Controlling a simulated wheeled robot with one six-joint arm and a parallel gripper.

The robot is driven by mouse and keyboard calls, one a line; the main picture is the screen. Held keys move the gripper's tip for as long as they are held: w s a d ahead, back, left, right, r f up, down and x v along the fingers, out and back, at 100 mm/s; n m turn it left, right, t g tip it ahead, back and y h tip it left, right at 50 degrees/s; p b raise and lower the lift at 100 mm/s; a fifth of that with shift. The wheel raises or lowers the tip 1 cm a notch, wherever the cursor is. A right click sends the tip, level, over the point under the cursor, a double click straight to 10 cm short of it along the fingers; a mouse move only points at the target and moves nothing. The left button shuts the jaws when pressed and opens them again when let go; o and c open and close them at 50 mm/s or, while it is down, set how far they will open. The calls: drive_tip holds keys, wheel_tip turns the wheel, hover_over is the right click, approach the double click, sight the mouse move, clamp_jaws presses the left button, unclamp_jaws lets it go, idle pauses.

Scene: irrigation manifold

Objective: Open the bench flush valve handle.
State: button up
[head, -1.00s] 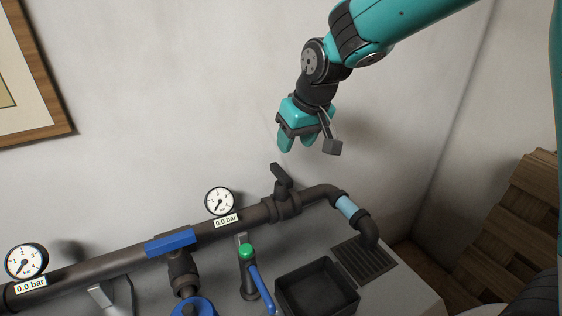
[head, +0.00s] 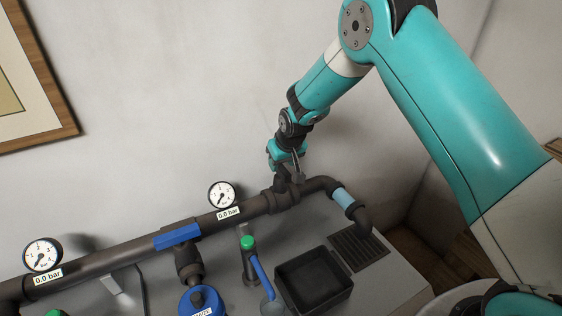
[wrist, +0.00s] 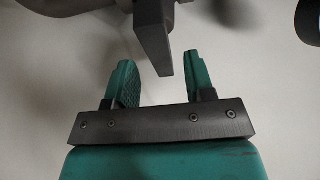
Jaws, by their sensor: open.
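The bench flush valve is the dark valve (head: 285,198) on the pipe near its right-hand elbow. Its dark lever handle (head: 280,184) is partly hidden by my gripper (head: 284,164), which is just above it. In the wrist view the handle (wrist: 151,32) reaches down from the top edge, its end between the two teal fingers of my gripper (wrist: 158,66). The handle end looks nearer the right finger. My gripper is open, with a gap on both sides of the handle; whether either finger touches it I cannot tell.
Left along the pipe are a gauge (head: 222,194) reading about 0.0 bar, a blue handle (head: 177,237) and another gauge (head: 42,255). In front are a green-topped tap (head: 247,243), a black basin (head: 314,280) and a drain grate (head: 358,246). The wall stands close behind.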

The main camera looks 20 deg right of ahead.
drive_tip(key=shift+x, duration=1.35)
clamp_jaws()
